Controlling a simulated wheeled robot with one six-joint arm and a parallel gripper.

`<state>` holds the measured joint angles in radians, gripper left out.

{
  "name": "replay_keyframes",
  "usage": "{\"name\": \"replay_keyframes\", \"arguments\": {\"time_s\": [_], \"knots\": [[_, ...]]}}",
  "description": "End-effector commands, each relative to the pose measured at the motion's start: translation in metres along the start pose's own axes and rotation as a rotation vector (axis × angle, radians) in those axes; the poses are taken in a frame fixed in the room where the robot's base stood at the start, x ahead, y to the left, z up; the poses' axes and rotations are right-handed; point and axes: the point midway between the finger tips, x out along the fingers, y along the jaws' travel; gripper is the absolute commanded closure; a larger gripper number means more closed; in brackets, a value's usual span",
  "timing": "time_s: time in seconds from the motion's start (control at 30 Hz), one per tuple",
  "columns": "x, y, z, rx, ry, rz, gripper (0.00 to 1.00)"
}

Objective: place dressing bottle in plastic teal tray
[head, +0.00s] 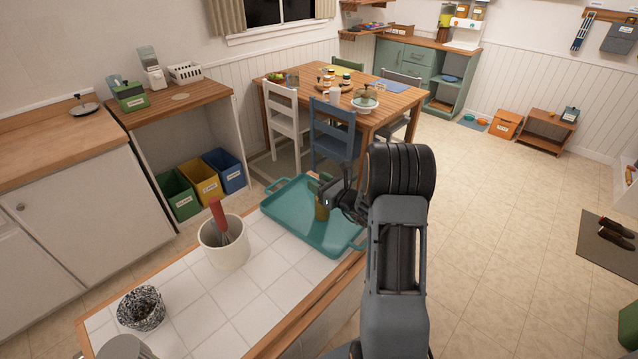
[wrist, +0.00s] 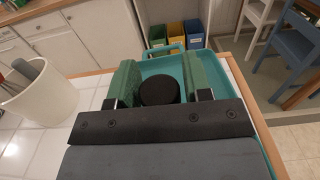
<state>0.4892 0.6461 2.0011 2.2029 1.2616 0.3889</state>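The dressing bottle (head: 322,211) is amber-brown and upright, over the inside of the teal tray in the head view. Its round black cap (wrist: 160,92) shows from above in the wrist view, and the cap hides the body there. I cannot tell whether the bottle's base touches the tray floor. The teal plastic tray (head: 290,225) lies at the far end of the white tiled counter. My gripper and arm hide its right part.
A cream crock (head: 222,246) with a red-handled whisk stands left of the tray. A speckled black-and-white container (head: 141,309) is nearer on the tiled counter (head: 205,310). A blue chair (head: 335,135) and dining table (head: 385,105) stand beyond.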

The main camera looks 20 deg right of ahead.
Motion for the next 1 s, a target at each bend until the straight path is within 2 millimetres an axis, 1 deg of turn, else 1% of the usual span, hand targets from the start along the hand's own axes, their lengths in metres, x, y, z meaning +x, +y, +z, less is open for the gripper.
{"name": "replay_keyframes", "arguments": {"time_s": [0.03,0.13,0.37,0.5,0.57,0.8,1.0], "knots": [[0.0,0.0,0.0,0.0,0.0,0.0,0.5],[0.0,0.0,0.0,0.0,0.0,0.0,0.4],[0.0,0.0,0.001,0.0,0.0,0.0,0.4],[-0.002,0.0,0.005,0.001,0.0,-0.001,0.4],[-0.011,-0.002,0.003,0.0,0.0,-0.004,0.4],[-0.058,-0.001,0.002,0.0,0.0,-0.005,0.4],[-0.093,-0.001,0.002,0.0,-0.001,-0.004,0.4]]}}
